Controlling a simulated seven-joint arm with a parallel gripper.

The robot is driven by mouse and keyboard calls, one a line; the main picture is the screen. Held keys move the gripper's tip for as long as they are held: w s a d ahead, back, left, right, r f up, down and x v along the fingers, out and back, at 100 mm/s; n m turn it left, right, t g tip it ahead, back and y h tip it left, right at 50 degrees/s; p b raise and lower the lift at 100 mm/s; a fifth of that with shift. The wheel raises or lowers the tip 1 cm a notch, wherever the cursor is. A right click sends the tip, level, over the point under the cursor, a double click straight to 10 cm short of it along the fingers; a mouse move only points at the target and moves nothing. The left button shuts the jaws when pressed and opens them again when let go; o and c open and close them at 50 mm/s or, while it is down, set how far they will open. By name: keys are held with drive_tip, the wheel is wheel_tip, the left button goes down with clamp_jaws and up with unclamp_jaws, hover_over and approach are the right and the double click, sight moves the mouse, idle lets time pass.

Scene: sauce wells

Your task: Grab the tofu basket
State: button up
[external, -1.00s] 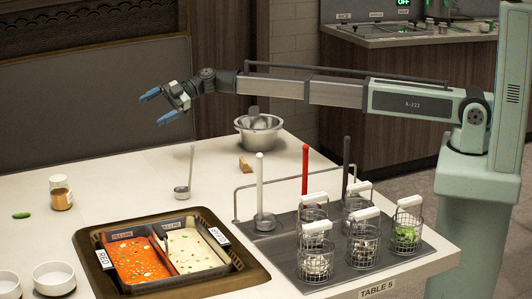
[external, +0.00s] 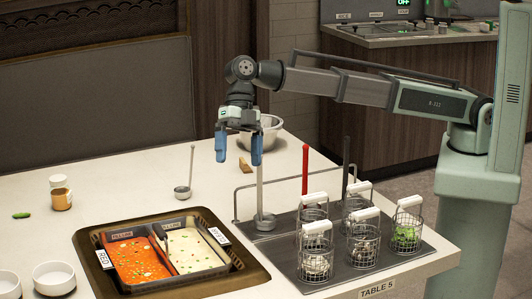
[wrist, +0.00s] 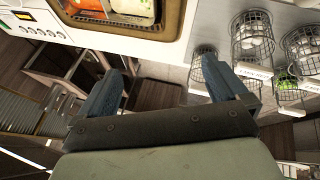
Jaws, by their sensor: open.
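Several wire baskets with white handles stand on the dark rack at the right of the external view. The front-left basket (external: 316,262) holds pale pieces, the front-middle basket (external: 363,248) holds greyish-white pieces, and the right basket (external: 407,236) holds green leaves. The contents of the back-left basket (external: 312,213) and back-right basket (external: 356,206) are mostly hidden. I cannot tell which holds tofu. My gripper (external: 238,160) is open and empty, pointing down, above and left of the baskets. In the wrist view its fingers (wrist: 158,88) are apart, with baskets (wrist: 252,38) at upper right.
A white-handled ladle (external: 265,219) stands upright near my gripper; a red handle (external: 305,170) and a black one rise beside it. A two-part sauce pot (external: 237,262) is set in the table in front. A steel bowl (external: 271,127) is behind.

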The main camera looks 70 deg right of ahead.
sight(314, 196)
drive_tip(key=s+d+m+t+h, duration=0.1)
drive_tip(key=s+d+h, duration=0.15)
drive_tip(key=s, duration=0.65)
drive_tip(key=s+d+m+t+h, duration=0.1)
drive_tip(key=s+d+m+h, duration=0.15)
drive_tip(key=s, duration=0.65)
drive_tip(key=shift+n+h, duration=0.4)
drive_tip(key=shift+n, duration=0.05)
drive_tip(key=f, duration=0.6)
drive_tip(key=shift+a+f, duration=0.25)
drive_tip(key=shift+f, duration=0.15)
drive_tip(key=shift+w+d+f, duration=0.1)
drive_tip(key=shift+f, duration=1.6)
drive_tip(key=shift+w+f, duration=0.1)
drive_tip(key=shift+f, duration=1.55)
drive_tip(key=shift+c, duration=0.4)
drive_tip(key=c, duration=1.3)
drive_tip(key=shift+r, duration=0.1)
